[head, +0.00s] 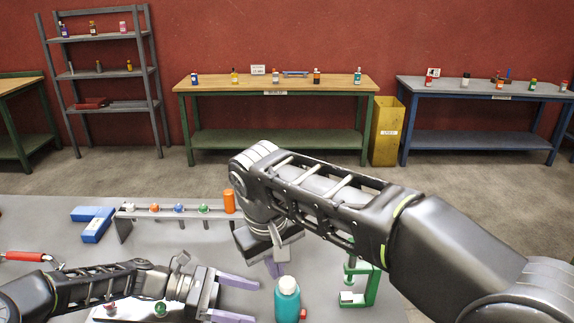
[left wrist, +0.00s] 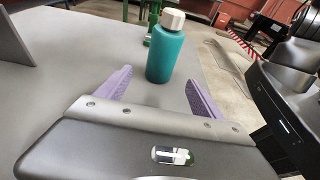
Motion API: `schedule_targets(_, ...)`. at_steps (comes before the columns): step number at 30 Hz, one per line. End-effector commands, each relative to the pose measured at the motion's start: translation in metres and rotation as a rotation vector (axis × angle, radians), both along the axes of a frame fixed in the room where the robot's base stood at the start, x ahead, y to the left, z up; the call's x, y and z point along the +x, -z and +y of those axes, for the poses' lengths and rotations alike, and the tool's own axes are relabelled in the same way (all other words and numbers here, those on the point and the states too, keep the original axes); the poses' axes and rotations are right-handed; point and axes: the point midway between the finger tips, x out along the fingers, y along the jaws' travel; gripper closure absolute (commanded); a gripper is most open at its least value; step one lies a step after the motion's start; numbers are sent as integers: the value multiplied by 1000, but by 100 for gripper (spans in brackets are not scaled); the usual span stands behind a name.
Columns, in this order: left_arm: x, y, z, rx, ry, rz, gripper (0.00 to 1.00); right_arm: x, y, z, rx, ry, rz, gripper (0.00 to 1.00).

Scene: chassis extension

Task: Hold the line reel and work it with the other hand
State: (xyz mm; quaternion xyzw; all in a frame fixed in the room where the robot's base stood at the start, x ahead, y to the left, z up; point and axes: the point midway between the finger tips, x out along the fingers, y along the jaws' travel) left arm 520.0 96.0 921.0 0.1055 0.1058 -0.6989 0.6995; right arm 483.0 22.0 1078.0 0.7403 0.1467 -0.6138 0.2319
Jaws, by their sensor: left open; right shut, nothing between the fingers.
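I cannot make out a line reel for certain in either view. My left gripper (head: 244,299) is open and empty, low over the grey table (head: 60,195), its purple fingers pointing right. A teal bottle with a white cap (head: 287,303) stands upright just beyond its fingertips. In the left wrist view the bottle (left wrist: 166,55) stands ahead of the open fingers (left wrist: 160,92), not clasped. My right gripper (head: 273,268) is shut and empty, pointing down behind the bottle. My right arm hides part of the table.
A rack with coloured knobs (head: 178,210) and an orange cylinder (head: 229,201) stand behind my left gripper. Blue blocks (head: 95,225) and a red-handled tool (head: 25,256) lie left. A green stand (head: 372,285) is right of the bottle. Workbenches (head: 275,82) line the far wall.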

Motion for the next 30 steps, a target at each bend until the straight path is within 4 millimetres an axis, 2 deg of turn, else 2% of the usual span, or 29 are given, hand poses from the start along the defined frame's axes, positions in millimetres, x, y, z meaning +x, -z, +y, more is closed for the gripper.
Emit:
schedule_targets(3,1,-5,19,2,-3,-2,23,0,0,0,0,0,0,100)
schedule_targets(6,0,-8,27,1,-1,0,23,0,0,0,0,0,0,100)
schedule_targets(20,0,-13,30,0,0,0,23,0,-3,0,0,0,0,100)
schedule_targets(30,0,-59,30,0,0,0,23,0,-50,0,0,0,0,100)
